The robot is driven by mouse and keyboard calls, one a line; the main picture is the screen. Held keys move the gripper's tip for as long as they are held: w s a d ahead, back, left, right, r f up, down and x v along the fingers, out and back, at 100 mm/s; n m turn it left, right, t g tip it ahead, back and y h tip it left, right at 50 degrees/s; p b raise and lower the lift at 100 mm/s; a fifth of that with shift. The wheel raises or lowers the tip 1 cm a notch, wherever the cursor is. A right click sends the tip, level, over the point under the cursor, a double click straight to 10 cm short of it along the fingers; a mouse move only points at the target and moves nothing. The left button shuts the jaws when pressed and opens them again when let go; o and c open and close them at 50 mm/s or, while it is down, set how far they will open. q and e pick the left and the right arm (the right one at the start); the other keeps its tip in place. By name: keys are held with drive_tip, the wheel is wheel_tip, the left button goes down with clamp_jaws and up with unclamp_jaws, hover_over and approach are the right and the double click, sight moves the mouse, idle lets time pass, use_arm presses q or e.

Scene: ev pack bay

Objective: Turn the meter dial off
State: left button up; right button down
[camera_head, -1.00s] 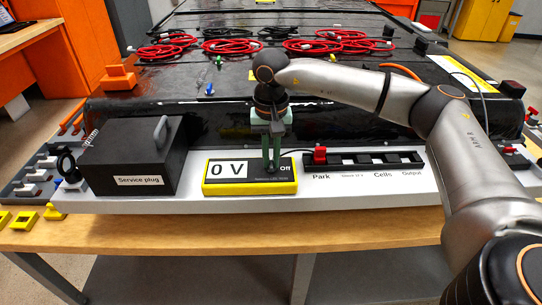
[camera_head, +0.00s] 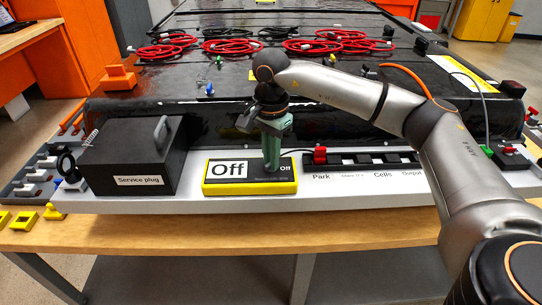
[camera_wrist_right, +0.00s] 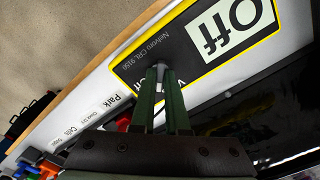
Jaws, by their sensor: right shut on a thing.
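The yellow-edged meter (camera_head: 250,188) lies on the white strip at the front of the bench. Its display (camera_head: 229,169) reads "Off"; the same reading shows large in the right wrist view (camera_wrist_right: 228,25). My right gripper (camera_head: 271,168) points down at the dial on the meter's right part. In the right wrist view its green fingers (camera_wrist_right: 163,75) are shut on the dial (camera_wrist_right: 161,68), which they mostly hide. The printed "Off" mark (camera_head: 285,167) shows just right of the fingers. My left gripper is not in view.
A black service plug box (camera_head: 133,157) stands left of the meter. A socket row with a red plug (camera_head: 320,155) in Park is close on the right. Coiled red and black cables (camera_head: 232,46) lie on the black pack behind.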

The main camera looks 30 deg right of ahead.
drive_tip(key=m, duration=0.4)
drive_tip(key=shift+m, duration=0.3)
drive_tip(key=m, duration=0.4)
drive_tip(key=shift+m, duration=0.3)
drive_tip(key=c, duration=0.9)
unclamp_jaws()
wheel_tip(320, 180, up, 13)
drive_tip(key=shift+f+p, duration=0.2)
drive_tip(key=shift+p, duration=0.25)
